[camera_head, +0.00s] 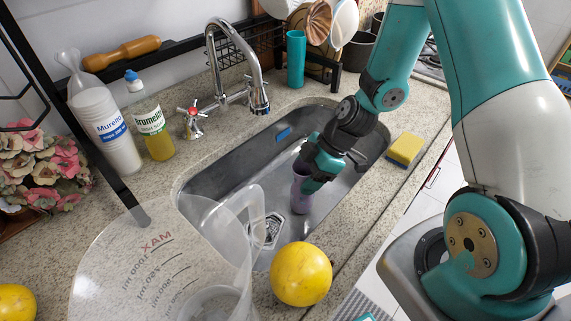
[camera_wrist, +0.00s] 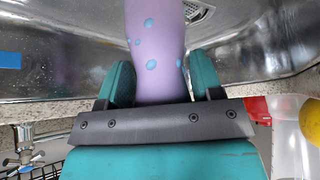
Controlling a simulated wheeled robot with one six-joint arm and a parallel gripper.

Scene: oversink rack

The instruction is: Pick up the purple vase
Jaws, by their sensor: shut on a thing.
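The purple vase (camera_head: 301,190) is in the steel sink, below my gripper (camera_head: 318,170). In the wrist view the vase (camera_wrist: 158,45) is light purple with blue spots and sits between the two teal fingers of my gripper (camera_wrist: 160,88). The gripper is shut on the vase. Part of the vase is hidden behind the fingers in the head view. I cannot tell whether its base touches the sink floor.
The sink (camera_head: 240,160) walls surround the vase, with a tap (camera_head: 235,75) behind. A clear measuring jug (camera_head: 165,262) and yellow fruit (camera_head: 301,274) stand at the front. A yellow sponge (camera_head: 405,148) lies to the right; bottles (camera_head: 152,130) stand left.

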